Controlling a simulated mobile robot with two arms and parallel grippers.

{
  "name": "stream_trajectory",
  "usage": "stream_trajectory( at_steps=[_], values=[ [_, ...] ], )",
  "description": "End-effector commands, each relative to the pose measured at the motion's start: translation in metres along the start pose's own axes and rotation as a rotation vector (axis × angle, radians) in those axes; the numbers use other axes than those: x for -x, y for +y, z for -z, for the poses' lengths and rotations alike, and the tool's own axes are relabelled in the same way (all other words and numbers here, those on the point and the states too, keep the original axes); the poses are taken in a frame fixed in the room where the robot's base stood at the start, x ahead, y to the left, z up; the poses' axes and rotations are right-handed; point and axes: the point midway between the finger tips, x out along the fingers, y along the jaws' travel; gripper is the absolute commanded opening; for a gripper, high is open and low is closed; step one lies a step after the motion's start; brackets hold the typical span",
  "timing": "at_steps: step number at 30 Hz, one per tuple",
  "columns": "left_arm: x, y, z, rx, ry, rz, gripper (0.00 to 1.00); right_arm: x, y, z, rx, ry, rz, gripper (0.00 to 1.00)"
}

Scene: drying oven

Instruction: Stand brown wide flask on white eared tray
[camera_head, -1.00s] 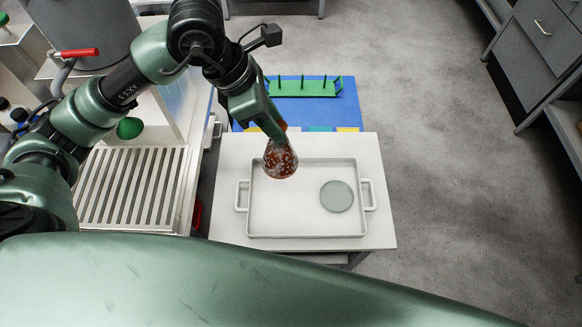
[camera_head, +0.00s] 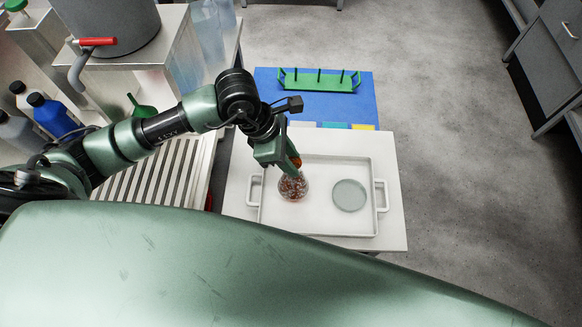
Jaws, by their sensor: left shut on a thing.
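The brown wide flask (camera_head: 293,187) is a rounded reddish-brown vessel with pale speckles. It is over the left part of the white eared tray (camera_head: 317,228), and I cannot tell whether its base touches the tray floor. My left gripper (camera_head: 285,161) is shut on the flask near its neck, and the gripper hides part of the neck. The tray has a handle on its left and right sides and lies on a white table. My right gripper is not in view.
A round glass dish (camera_head: 349,195) lies in the tray's right half, beside the flask. A green pegged rack (camera_head: 319,81) stands on a blue mat (camera_head: 270,98) behind. A slatted drainboard (camera_head: 150,178) and bottles (camera_head: 52,114) are at the left. Floor at the right is clear.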

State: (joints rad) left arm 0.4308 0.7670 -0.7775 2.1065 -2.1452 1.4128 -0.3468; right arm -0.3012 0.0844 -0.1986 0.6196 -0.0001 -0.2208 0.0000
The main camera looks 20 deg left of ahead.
Motion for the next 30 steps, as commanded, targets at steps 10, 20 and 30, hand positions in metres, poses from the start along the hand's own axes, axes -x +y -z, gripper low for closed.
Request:
stream_trajectory(
  at_steps=[10,20,30],
  values=[
    [-0.025,0.0,0.01,0.001,0.0,0.001,0.0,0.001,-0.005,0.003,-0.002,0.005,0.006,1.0],
    [-0.045,0.001,0.018,-0.002,-0.002,-0.003,0.0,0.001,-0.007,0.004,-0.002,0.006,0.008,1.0],
    [-0.048,0.0,0.02,0.0,0.0,-0.001,0.52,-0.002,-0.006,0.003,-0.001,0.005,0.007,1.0]
  ],
)
